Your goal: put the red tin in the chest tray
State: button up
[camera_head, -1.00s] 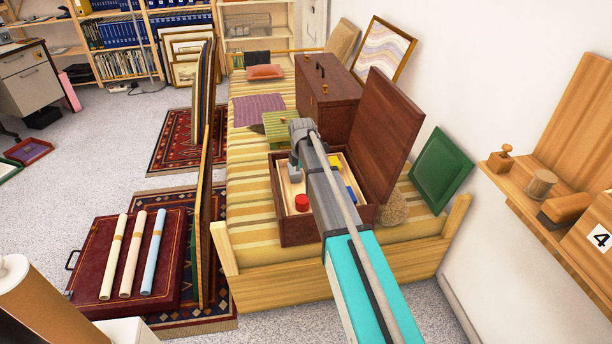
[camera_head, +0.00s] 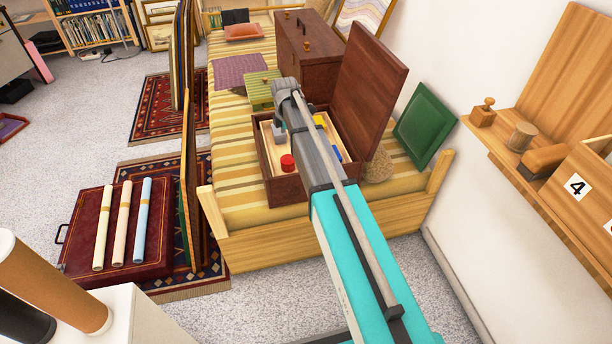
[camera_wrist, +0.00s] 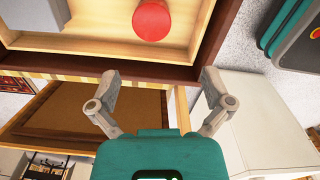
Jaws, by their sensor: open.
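The red tin (camera_head: 288,163) is a short round tin inside the open wooden chest (camera_head: 288,192), near its front end. It stands on the pale wood of the chest tray (camera_head: 270,152). The wrist view shows the tin (camera_wrist: 152,20) at the top edge, cut off by the frame, near a pale tray wall (camera_wrist: 90,44). My gripper (camera_wrist: 158,78) is open and empty, its two fingers spread, with the tin ahead of it and apart from it. In the head view my arm hides part of the chest's inside.
The chest's raised lid (camera_head: 366,85) stands on the right. Yellow and blue items lie in the chest. A green panel (camera_head: 425,125) leans on the wall. A closed brown case (camera_head: 308,60) stands behind. A shelf with wooden stamps (camera_head: 485,112) is at the right.

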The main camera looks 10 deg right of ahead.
jog(key=s+d+m, duration=0.1)
jog(key=s+m, duration=1.9)
jog(key=s, duration=0.7)
jog(key=shift+s+d, duration=0.2)
jog(key=shift+s, duration=0.2)
